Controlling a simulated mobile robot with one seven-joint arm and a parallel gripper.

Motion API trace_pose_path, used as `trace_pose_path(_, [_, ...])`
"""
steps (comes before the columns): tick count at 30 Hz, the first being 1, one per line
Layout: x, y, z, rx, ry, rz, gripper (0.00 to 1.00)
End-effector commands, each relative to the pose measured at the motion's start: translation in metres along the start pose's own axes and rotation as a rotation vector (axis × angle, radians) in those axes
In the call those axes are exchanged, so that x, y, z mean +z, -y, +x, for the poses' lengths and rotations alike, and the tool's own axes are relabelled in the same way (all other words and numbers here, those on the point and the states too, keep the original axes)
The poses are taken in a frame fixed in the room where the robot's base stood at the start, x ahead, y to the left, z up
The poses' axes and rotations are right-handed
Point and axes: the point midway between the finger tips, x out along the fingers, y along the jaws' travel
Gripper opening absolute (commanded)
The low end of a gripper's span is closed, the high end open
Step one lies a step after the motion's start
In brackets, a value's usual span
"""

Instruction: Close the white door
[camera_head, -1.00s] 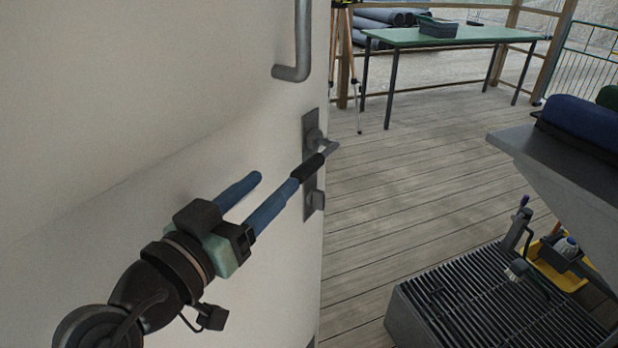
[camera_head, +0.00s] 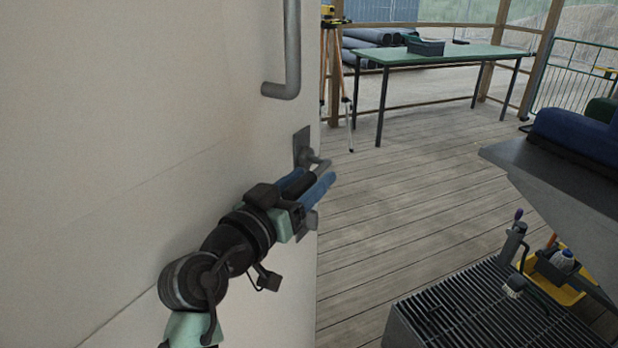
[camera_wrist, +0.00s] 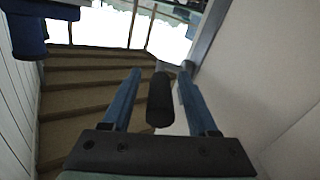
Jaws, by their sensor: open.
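The white door (camera_head: 120,130) fills the left of the head view and stands open, its free edge towards the deck. It carries a long grey pull bar (camera_head: 291,50) and, lower, a lever handle (camera_head: 318,163) on a dark plate. My gripper (camera_head: 318,181) is open at the lever, its blue fingers close to the door's edge. In the wrist view the dark grip of the lever (camera_wrist: 160,100) lies between my two fingers (camera_wrist: 160,82), with a gap on each side. The door's face (camera_wrist: 265,80) is on the right there.
A grey slatted bench or grate (camera_head: 480,310) stands at the lower right, with a yellow caddy (camera_head: 560,280) of brushes. A grey counter (camera_head: 560,170) holds blue rolls. A green table (camera_head: 440,56) and a tripod (camera_head: 335,70) stand farther back. Open deck lies between.

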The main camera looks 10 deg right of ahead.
Motion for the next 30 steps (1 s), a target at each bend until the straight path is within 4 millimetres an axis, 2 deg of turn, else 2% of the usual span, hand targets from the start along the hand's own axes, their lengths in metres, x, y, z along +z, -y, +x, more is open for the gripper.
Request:
trace_pose_path(3, [-0.0001, -0.0002, 0.0057, 0.000, 0.000, 0.000, 0.59])
trace_pose_path(11, [-0.0001, 0.0000, 0.0062, -0.001, -0.001, 0.000, 0.59])
trace_pose_path(21, [0.0000, 0.0001, 0.0059, -0.001, 0.000, 0.000, 0.00])
trace_pose_path(30, [0.0001, 0.0002, 0.0057, -0.001, 0.000, 0.000, 0.00])
